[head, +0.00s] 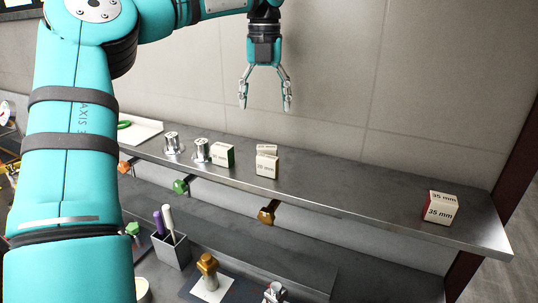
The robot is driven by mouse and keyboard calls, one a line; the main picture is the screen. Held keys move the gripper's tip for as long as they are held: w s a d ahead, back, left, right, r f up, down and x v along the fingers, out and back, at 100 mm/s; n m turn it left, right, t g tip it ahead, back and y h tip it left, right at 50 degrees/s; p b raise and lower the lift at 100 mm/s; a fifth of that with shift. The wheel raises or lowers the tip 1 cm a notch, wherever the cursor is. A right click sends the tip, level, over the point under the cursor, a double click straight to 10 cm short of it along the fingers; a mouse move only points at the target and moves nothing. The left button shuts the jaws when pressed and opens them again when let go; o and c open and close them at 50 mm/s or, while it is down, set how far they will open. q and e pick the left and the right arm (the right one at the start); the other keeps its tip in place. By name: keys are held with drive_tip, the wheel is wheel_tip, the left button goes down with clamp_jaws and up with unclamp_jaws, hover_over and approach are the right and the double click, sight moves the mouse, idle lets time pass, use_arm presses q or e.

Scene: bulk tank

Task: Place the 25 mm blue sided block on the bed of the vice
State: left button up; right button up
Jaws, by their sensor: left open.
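My left gripper (265,105) is open and empty, pointing down in the air above the shelf's back edge. Below it on the metal shelf stand a pale block (266,166) with unreadable lettering and another pale block (267,149) partly hidden behind it. To their left is a pale block with a green side (222,155). A pale block with a red side, marked 35 mm (440,208), stands apart at the right. No blue side shows on any block, and I cannot tell which is the 25 mm one. I cannot make out a vice. My right gripper is out of view.
Two metal cylindrical pieces (173,143) (201,150) stand left of the blocks on the shelf (350,192). Coloured knobs (268,212) stick out below its front edge. A grey pen holder (171,248) stands lower. The shelf is clear between the middle blocks and the red-sided one.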

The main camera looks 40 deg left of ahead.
use_arm(q)
hover_over(267, 146)
drive_tip(key=f, duration=0.4)
drive_tip(key=shift+s+a, duration=0.1)
drive_tip(key=shift+a, duration=0.1)
wheel_tip(267, 146, down, 4)
drive_tip(key=shift+r+p, duration=0.1)
drive_tip(key=shift+p, duration=0.45)
drive_tip(key=shift+d+f, duration=0.1)
drive_tip(key=shift+f, duration=0.2)
wheel_tip(267, 146, down, 4)
drive_tip(key=shift+r+p, duration=0.2)
drive_tip(key=shift+p, duration=0.85)
drive_tip(key=shift+f, duration=0.45)
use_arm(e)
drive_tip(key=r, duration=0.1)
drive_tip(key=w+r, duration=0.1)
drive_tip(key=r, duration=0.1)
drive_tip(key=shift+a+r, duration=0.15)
use_arm(q)
drive_tip(key=shift+d, duration=0.1)
drive_tip(key=shift+c, duration=1.4)
drive_tip(key=c, duration=1.1)
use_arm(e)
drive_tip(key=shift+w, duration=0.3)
